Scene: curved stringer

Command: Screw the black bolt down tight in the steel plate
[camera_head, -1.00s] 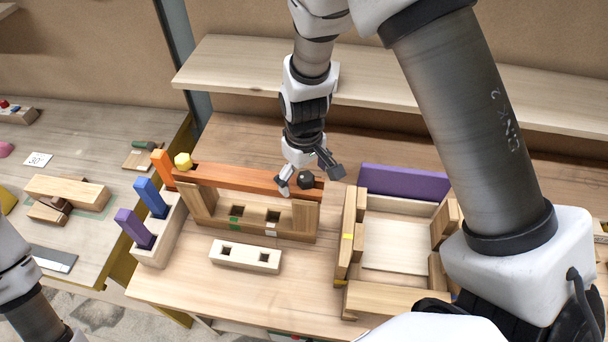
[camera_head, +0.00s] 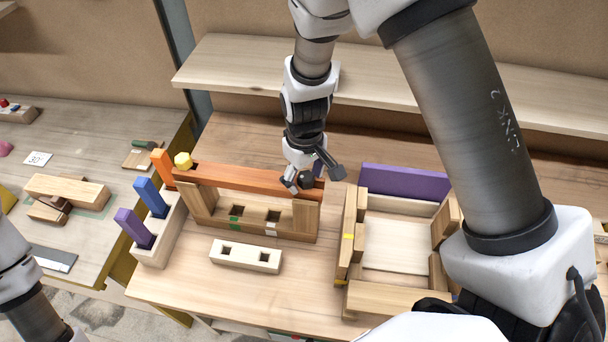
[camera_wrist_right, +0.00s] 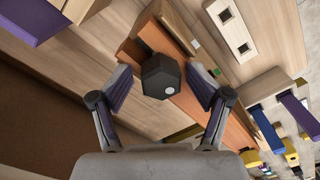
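The black bolt (camera_head: 306,179) has a hexagonal head and stands at the right end of a red-brown bar (camera_head: 240,181) that lies across wooden posts. I see no clear steel plate. The bolt head (camera_wrist_right: 160,76) also shows in the right wrist view, between the two fingers of my right gripper (camera_wrist_right: 160,82). A gap shows on both sides of the head, so the gripper is open around it, not touching. In the head view my right gripper (camera_head: 307,177) is over the bar's right end and partly hides the bolt. My left gripper is out of view.
A yellow hexagonal piece (camera_head: 183,160) is at the bar's left end. Left of the bar, a holder (camera_head: 160,243) carries orange, blue and purple blocks. A pale two-hole block (camera_head: 245,256) lies in front. A wooden frame (camera_head: 345,240) with a purple board (camera_head: 404,182) stands right.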

